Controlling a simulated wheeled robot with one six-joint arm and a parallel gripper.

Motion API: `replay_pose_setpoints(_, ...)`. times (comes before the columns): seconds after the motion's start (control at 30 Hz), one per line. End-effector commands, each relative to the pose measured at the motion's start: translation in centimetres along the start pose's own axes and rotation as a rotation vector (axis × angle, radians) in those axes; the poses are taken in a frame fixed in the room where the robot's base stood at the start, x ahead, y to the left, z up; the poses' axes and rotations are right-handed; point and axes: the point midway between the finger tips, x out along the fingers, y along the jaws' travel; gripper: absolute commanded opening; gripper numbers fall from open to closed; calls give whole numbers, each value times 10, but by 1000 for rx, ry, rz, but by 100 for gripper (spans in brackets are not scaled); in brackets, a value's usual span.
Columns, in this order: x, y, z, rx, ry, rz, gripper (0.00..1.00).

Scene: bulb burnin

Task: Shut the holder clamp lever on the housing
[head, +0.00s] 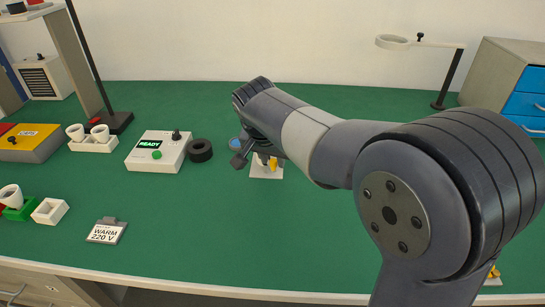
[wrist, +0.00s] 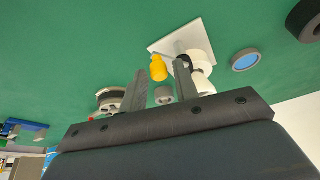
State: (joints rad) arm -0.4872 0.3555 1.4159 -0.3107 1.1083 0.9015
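The housing shows in the head view as a white base plate (head: 266,172), partly hidden by my arm, with a yellow lever (head: 272,163) on it. In the wrist view the white plate (wrist: 188,38) carries white round parts (wrist: 199,58), and the yellow lever tip (wrist: 158,68) shows between my fingertips. My gripper (wrist: 160,72) is open, with a clear gap between its two dark fingers. I cannot tell whether a finger touches the lever. A small grey round part (wrist: 163,94) also shows between the fingers. In the head view my gripper (head: 240,158) is at the housing's left.
A blue-topped disc (wrist: 246,60) and a black ring (head: 200,150) lie near the housing. A READY box (head: 157,160) stands to the left, with a white cup holder (head: 92,142) beyond. A WARM 220 V card (head: 106,232) lies in front. The bench's front middle is clear.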

Motion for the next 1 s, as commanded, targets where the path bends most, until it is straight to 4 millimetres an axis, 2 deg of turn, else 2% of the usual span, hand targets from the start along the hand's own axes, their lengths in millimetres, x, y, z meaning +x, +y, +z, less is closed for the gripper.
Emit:
replay_pose_setpoints(0.1,0,0,0,0,0,0,39)
replay_pose_setpoints(0.33,-1,0,0,-1,0,0,39)
replay_pose_setpoints(0.43,-7,0,-1,-1,1,-1,39)
replay_pose_setpoints(0.57,-28,0,-1,0,3,-3,39)
replay_pose_setpoints(0.8,-77,-1,-1,-1,3,-4,39)
replay_pose_setpoints(1.0,-102,0,-1,-1,1,-2,39)
